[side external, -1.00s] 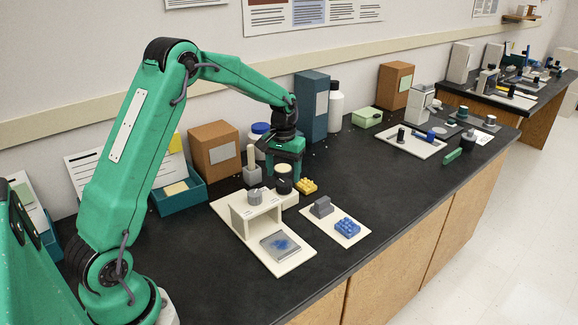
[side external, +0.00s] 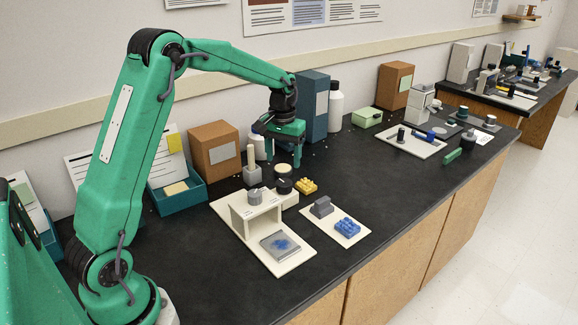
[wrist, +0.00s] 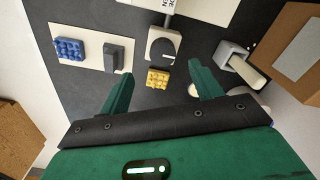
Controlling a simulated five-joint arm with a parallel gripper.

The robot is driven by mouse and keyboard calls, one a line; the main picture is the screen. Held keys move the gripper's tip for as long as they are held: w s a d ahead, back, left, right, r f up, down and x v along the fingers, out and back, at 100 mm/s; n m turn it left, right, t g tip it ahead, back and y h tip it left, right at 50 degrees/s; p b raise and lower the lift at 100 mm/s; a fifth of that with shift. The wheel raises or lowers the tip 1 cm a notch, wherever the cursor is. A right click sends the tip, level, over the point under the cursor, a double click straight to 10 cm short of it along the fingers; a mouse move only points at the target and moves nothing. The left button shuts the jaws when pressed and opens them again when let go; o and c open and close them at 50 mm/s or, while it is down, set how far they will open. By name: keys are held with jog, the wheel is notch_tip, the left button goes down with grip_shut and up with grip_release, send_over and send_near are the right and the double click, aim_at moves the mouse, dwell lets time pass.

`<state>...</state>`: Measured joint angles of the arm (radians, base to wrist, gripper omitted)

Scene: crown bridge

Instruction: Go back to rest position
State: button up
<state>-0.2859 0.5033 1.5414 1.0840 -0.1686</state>
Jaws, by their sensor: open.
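My gripper (side external: 283,152) hangs above the bench, open, with nothing between its fingers; it also shows in the wrist view (wrist: 160,73). Below and in front of it stands a small white block with a black knob (side external: 284,186), which the wrist view shows as a dark round dial (wrist: 161,49). A yellow studded block (side external: 306,186) lies beside it, also in the wrist view (wrist: 158,79).
A white plate (side external: 343,241) holds a grey block (side external: 321,207) and a blue studded block (side external: 347,227). Behind the gripper stand a blue-grey box (side external: 313,105), a white bottle (side external: 335,108) and a brown box (side external: 214,148). A grey holder (side external: 252,174) with a pale handle stands left of the gripper.

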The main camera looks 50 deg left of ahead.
jog(key=s+d+r+m+t, duration=0.2)
jog(key=s+d+r+t, duration=0.1)
jog(key=s+d+r, duration=0.7)
jog(key=s+d+m+t, duration=0.2)
jog(key=s+d+m, duration=0.1)
jog(key=s, duration=1.3)
jog(key=shift+s+d+r, duration=0.15)
jog(key=shift+d+r, duration=0.1)
jog(key=shift+d, duration=0.4)
